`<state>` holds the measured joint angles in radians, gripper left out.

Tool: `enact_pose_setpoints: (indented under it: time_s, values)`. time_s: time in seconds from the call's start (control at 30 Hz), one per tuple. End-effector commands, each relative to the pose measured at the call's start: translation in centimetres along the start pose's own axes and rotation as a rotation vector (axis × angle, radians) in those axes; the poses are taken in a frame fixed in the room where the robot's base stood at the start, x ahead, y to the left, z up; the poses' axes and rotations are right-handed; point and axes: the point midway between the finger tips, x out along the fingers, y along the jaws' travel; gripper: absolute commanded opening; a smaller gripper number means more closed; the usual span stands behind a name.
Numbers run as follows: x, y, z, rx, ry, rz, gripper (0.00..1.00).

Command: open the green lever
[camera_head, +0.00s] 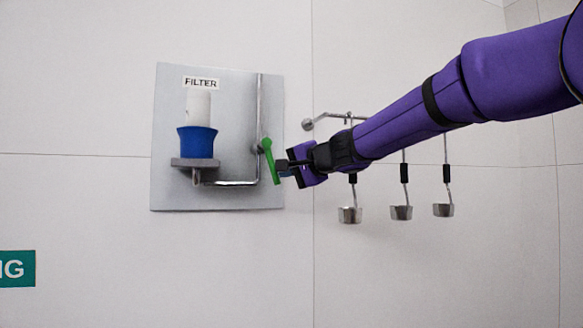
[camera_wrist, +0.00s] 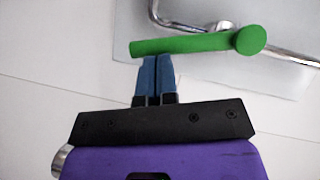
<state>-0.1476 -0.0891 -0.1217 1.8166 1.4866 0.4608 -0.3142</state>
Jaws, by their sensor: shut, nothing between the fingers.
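The green lever (camera_head: 269,160) is mounted on the pipe at the right side of the grey filter panel (camera_head: 225,95). It hangs downward, leaning slightly right, with its round hub at the top. In the wrist view the lever (camera_wrist: 185,45) runs across the picture, hub at the right. My gripper (camera_head: 284,168) is beside the lever's lower part, on its right. In the wrist view the blue fingers (camera_wrist: 156,72) are together with nothing between them, and their tips are at or very near the lever's edge. I cannot tell whether they touch it.
A filter with a white cylinder (camera_head: 198,107) and blue base (camera_head: 197,141) sits on the panel's bracket. A metal pipe (camera_head: 261,110) runs down the panel. Several ladles (camera_head: 401,212) hang from a rail behind and below my arm.

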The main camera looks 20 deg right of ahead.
Motion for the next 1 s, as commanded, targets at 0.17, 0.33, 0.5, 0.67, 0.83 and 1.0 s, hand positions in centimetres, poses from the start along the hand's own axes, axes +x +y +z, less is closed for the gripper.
enact_pose_setpoints:
  time_s: [0.17, 0.33, 0.5, 0.67, 0.83, 1.0]
  values:
    - [0.5, 0.3, 0.9, -0.001, -0.002, 0.001, 0.00]
    - [0.9, 0.4, 1.6, -0.002, -0.002, 0.002, 0.00]
    - [1.2, 0.4, 2.0, -0.001, -0.002, 0.002, 0.00]
    - [1.3, 0.4, 2.3, -0.001, -0.002, 0.002, 0.00]
    - [1.4, 0.4, 2.4, -0.001, -0.003, 0.002, 0.00]
    - [1.4, 0.4, 2.5, -0.002, -0.005, 0.002, 0.00]
